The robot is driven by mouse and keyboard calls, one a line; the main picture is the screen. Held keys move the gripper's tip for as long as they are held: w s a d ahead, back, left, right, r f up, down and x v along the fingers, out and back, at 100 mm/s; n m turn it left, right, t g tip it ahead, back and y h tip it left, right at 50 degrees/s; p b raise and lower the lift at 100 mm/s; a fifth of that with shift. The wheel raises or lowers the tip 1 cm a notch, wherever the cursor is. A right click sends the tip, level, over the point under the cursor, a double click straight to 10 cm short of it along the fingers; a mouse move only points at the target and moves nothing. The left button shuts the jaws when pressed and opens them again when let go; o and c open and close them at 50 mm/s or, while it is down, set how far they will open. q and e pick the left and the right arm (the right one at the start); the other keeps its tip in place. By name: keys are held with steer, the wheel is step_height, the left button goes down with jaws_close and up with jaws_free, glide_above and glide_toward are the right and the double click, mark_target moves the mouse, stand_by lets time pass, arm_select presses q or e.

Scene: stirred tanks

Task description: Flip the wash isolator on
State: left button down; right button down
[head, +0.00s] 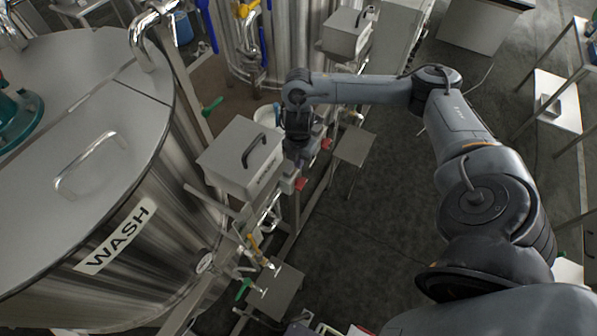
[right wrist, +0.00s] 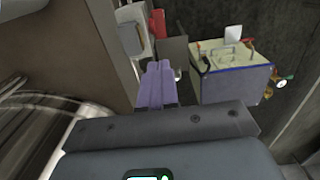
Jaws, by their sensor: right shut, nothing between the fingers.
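The large steel tank marked WASH (head: 115,237) fills the left of the head view. A red piece (head: 300,184) on a small grey fitting, possibly the isolator, sits just below my right gripper (head: 294,163). Its on or off position cannot be told. In the right wrist view a red handle (right wrist: 159,24) stands beside a pale box (right wrist: 134,22), beyond my fingertips. There my right gripper (right wrist: 155,66) is shut and empty, its two fingers together. Contact between the fingertips and the red handle cannot be made out. My left gripper is not in view.
A grey box with a black handle (head: 240,160) stands left of my right gripper. Another red piece (head: 326,143) is to the right. Pipework with a green lever (head: 243,289) lies lower down. A blue-edged unit (right wrist: 235,82) shows in the wrist view. Dark floor (head: 380,220) is open at right.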

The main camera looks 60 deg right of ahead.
steer(key=b, duration=0.3)
glide_toward(299, 186)
steer(key=shift+a, duration=0.15)
step_height(299, 186, down, 6)
steer(key=shift+r+p, duration=0.2)
steer(key=shift+p, duration=0.3)
steer(key=shift+f, duration=0.6)
